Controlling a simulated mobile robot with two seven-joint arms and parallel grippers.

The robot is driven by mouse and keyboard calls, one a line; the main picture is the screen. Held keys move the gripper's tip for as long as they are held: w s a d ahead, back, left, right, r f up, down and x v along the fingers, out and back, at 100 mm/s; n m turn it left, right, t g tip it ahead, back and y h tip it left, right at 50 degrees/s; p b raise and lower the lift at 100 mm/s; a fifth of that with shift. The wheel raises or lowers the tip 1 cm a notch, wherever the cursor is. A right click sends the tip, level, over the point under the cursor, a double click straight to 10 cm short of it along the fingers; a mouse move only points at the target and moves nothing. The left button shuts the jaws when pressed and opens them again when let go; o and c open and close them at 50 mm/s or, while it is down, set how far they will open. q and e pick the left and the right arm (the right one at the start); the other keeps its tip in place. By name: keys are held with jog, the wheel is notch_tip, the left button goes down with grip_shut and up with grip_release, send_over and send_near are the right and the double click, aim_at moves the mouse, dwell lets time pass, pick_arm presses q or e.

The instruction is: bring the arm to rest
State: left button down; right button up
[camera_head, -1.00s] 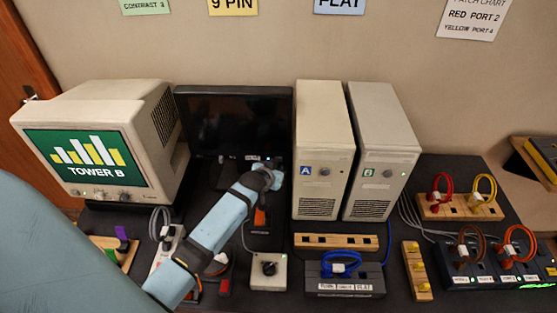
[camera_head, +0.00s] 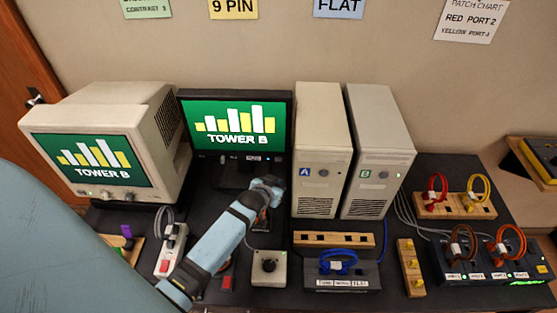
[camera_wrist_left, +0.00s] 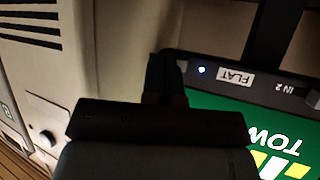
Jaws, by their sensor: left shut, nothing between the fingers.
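My left arm reaches in from the lower left in the head view. Its gripper (camera_head: 270,186) is in front of the flat monitor (camera_head: 238,93), below its screen and apart from it as far as I can tell. In the left wrist view the dark fingers (camera_wrist_left: 166,78) are together with nothing between them. The monitor's lower bezel, with a FLAT label (camera_wrist_left: 234,77) and a lit blue light, shows just to their right. The flat monitor shows a green TOWER B picture with bars. My right gripper is not in view.
A bulky old monitor (camera_head: 90,160) also showing TOWER B stands left. Tower A (camera_head: 321,150) and tower B (camera_head: 378,150) stand right of the gripper. A knob box (camera_head: 268,268), a power strip (camera_head: 171,252) and a blue-cabled switch box (camera_head: 342,275) lie in front.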

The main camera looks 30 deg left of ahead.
pick_arm(q)
jog(key=s+d+m+h, duration=0.1)
jog(key=s+d, duration=0.4)
jog(key=s, duration=0.3)
jog(key=s+d+f+m+g+h, duration=0.1)
jog(key=s+d, duration=0.4)
jog(key=s, duration=0.3)
jog(key=s+d+m+h, duration=0.1)
jog(key=s+d+h, duration=0.1)
jog(key=s+d, duration=0.3)
jog(key=s, duration=0.3)
jog(key=shift+s+f, duration=0.15)
jog(key=shift+f, duration=0.15)
jog(key=shift+a, duration=0.25)
